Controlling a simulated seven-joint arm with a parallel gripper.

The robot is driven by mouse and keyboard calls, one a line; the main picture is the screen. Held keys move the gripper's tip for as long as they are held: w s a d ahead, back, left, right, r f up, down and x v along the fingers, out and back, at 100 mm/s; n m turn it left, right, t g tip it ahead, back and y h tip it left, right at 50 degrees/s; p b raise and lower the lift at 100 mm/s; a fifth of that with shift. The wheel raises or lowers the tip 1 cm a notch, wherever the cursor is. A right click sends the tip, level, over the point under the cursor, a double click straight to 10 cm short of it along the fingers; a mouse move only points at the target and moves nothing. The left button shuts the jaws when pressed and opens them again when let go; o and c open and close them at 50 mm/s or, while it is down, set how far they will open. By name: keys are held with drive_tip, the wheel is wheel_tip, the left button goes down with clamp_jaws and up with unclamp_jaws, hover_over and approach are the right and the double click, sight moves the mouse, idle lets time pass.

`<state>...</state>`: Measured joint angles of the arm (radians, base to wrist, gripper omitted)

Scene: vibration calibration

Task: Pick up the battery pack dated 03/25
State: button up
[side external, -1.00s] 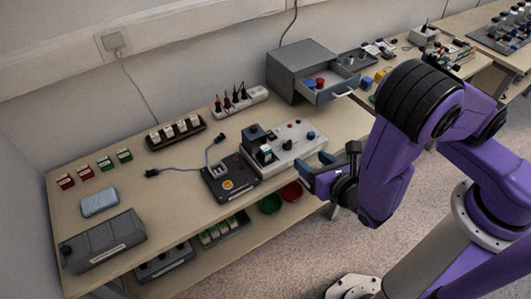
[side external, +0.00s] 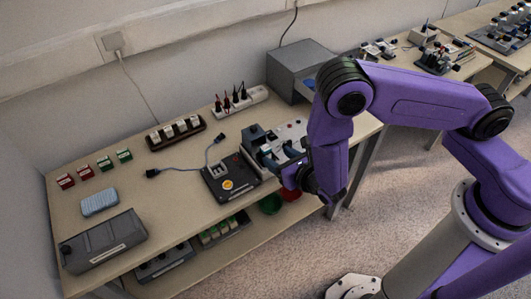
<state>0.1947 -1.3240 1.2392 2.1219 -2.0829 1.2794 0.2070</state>
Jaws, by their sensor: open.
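Several small battery-like packs with pale tops stand in a dark tray (side external: 150,143) at the back of the bench. More pale-and-green packs (side external: 218,230) sit in a holder on the lower shelf. Small red blocks (side external: 65,181) and green blocks (side external: 124,155) lie at the bench's left. Any dates are too small to read, so I cannot tell which pack reads 03/25. My gripper (side external: 276,157) is open, at the front of the grey control box (side external: 252,133), just right of the black plate device (side external: 222,190). My arm hides part of the box. I see nothing between the fingers.
A dark grey case (side external: 103,242) and a light blue sponge-like block (side external: 99,202) lie at the left. A cable (side external: 185,169) crosses the middle. A power strip (side external: 242,99) and grey drawer cabinet (side external: 297,67) stand behind. Green and red bowls are below.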

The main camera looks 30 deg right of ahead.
sight(267, 149)
drive_tip(key=shift+r+x, duration=0.1)
drive_tip(key=shift+x, duration=1.35)
drive_tip(key=shift+r+x, duration=0.15)
drive_tip(key=shift+x, duration=1.3)
drive_tip(key=shift+a, duration=0.1)
drive_tip(key=c, duration=1)
clamp_jaws()
drive_tip(key=shift+r, duration=0.15)
